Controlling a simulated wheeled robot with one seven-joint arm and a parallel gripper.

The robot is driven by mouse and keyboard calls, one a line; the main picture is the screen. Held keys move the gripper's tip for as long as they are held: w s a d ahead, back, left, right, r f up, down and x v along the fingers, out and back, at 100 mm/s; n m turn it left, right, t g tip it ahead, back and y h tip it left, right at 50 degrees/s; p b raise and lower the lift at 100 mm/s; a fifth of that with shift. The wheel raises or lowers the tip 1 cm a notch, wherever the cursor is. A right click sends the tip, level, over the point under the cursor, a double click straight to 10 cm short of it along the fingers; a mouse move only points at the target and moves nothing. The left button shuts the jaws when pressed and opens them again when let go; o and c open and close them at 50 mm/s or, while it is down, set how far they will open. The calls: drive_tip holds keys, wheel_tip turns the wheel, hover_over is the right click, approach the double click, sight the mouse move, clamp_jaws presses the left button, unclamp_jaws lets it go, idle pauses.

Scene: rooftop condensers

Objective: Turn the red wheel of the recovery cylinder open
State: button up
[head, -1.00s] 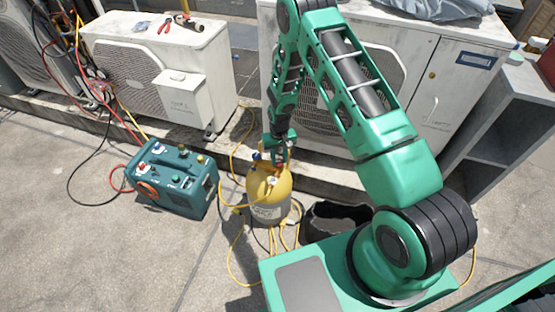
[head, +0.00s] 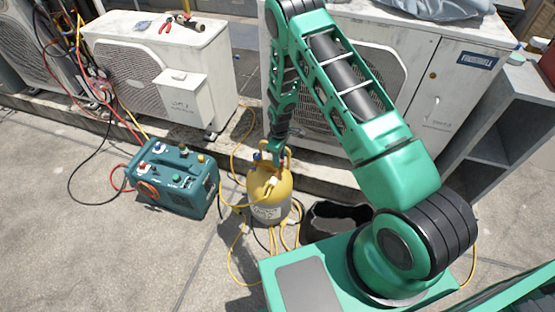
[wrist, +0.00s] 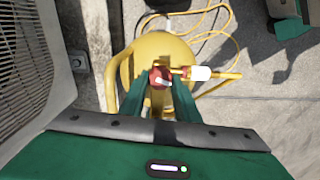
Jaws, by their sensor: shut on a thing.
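The yellow recovery cylinder (head: 270,193) stands upright on the concrete, with yellow hoses around its foot. In the wrist view its yellow top (wrist: 130,65) lies below my gripper. The red wheel (wrist: 160,78) with a pale mark on it sits between the fingertips of my gripper (wrist: 161,82), which is shut on it. A white and yellow hose fitting (wrist: 200,73) sticks out to the right of the wheel. In the head view my gripper (head: 276,160) is at the cylinder's top, and my arm partly hides it; the wheel is hard to make out there.
A teal recovery machine (head: 178,180) with hoses stands left of the cylinder. White condenser units (head: 160,70) line the back on a low ledge. A black open bag (head: 335,218) lies right of the cylinder. Bare concrete is free at front left.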

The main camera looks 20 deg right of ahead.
drive_tip(key=shift+a+n, duration=0.4)
drive_tip(key=shift+n, duration=0.3)
drive_tip(key=o, duration=1.1)
drive_tip(key=shift+d, duration=0.1)
drive_tip(key=shift+c, duration=0.2)
drive_tip(key=shift+d, duration=0.1)
wheel_tip(320, 180, up, 11)
drive_tip(key=shift+f, duration=0.15)
